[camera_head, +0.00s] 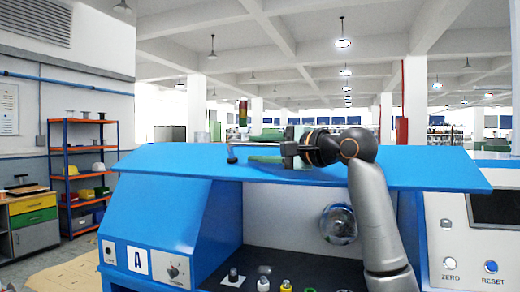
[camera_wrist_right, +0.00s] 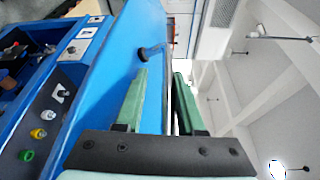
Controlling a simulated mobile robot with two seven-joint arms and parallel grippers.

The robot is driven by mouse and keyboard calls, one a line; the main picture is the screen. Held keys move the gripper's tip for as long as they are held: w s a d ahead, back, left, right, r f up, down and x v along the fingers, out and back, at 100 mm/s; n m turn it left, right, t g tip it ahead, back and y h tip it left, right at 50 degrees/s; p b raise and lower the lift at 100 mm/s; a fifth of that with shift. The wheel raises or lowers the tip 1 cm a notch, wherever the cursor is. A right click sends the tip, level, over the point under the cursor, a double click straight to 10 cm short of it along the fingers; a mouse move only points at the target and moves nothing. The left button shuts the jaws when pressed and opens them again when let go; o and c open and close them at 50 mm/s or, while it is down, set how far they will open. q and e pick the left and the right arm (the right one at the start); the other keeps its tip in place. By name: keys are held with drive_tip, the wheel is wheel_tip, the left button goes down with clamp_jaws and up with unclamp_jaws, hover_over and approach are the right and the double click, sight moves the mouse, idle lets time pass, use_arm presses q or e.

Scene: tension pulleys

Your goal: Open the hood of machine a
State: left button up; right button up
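A dark handle (camera_head: 232,155) stands out from the hood. My right gripper (camera_head: 254,147) is at the hood's upper edge, its green fingers apart. The handle is just beyond the fingertips. In the right wrist view my right gripper (camera_wrist_right: 158,75) has one finger over the blue hood (camera_wrist_right: 110,95) and one past its edge. The handle (camera_wrist_right: 150,52) lies ahead. Contact is unclear. My left gripper is not seen.
Several knobs and pulleys (camera_head: 263,283) sit on the dark deck under the hood. A shiny round part (camera_head: 338,224) is on the inner wall. A control panel with a screen (camera_head: 495,208) is at right. Shelves (camera_head: 85,175) and a drawer cabinet (camera_head: 35,222) stand at left.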

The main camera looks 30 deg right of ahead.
drive_tip(key=shift+o, duration=0.6)
drive_tip(key=shift+s+d+b, duration=0.2)
drive_tip(key=shift+s+b, duration=0.1)
drive_tip(key=shift+s, duration=0.25)
drive_tip(key=b+v, duration=0.3)
drive_tip(key=v, duration=0.8)
drive_tip(key=shift+s, duration=0.2)
drive_tip(key=shift+s+r, duration=0.1)
drive_tip(key=shift+r, duration=0.1)
drive_tip(key=d+r+p+v, duration=0.1)
drive_tip(key=r+v, duration=0.1)
drive_tip(key=v, duration=1.2)
drive_tip(key=shift+r, duration=0.25)
drive_tip(key=shift+c, duration=0.2)
